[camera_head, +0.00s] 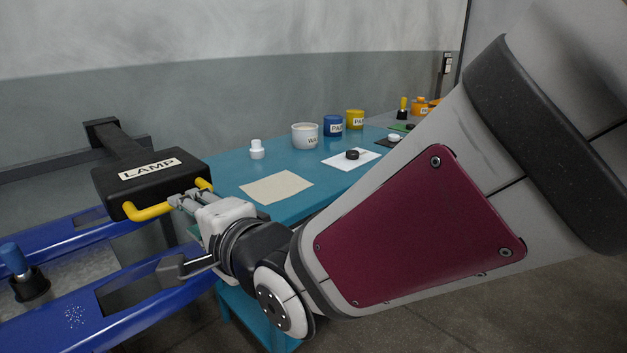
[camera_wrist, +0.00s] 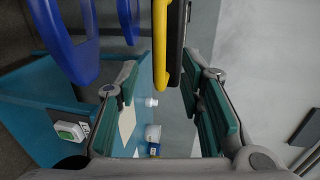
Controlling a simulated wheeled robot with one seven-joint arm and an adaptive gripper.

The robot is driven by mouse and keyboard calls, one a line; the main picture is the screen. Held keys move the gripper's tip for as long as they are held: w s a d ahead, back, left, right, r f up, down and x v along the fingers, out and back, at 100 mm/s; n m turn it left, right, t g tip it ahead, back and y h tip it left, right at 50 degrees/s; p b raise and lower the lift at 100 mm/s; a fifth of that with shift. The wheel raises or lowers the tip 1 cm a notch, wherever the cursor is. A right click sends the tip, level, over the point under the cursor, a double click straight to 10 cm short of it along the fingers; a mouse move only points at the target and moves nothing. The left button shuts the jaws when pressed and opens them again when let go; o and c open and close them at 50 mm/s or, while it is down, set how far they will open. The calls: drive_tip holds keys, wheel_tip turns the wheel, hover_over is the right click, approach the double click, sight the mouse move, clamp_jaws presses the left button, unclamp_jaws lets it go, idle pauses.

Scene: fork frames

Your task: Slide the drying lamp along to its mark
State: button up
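The drying lamp (camera_head: 150,190) is a black box labelled LAMP on a dark arm from the wall rail, above a blue frame at the left. Its yellow handle (camera_head: 150,211) runs along its near side and also shows in the wrist view (camera_wrist: 161,45). My gripper (camera_head: 187,200) is at the handle in the head view and covers its middle. In the wrist view its teal-padded fingers (camera_wrist: 160,85) are spread apart, with the handle between their tips and gaps on both sides. I cannot make out the lamp's mark.
A dark rail (camera_head: 60,160) runs along the wall. The blue frame (camera_head: 150,290) lies below the lamp and has a speckled patch. The teal table (camera_head: 225,175) holds a beige sheet (camera_head: 276,187), a white bottle (camera_head: 257,149) and several pots. A blue-topped item (camera_head: 14,258) stands far left.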

drive_tip(key=x, duration=0.9)
drive_tip(key=shift+w+a+b, duration=0.2)
drive_tip(key=shift+w+b, duration=0.1)
drive_tip(key=shift+w, duration=0.05)
clamp_jaws()
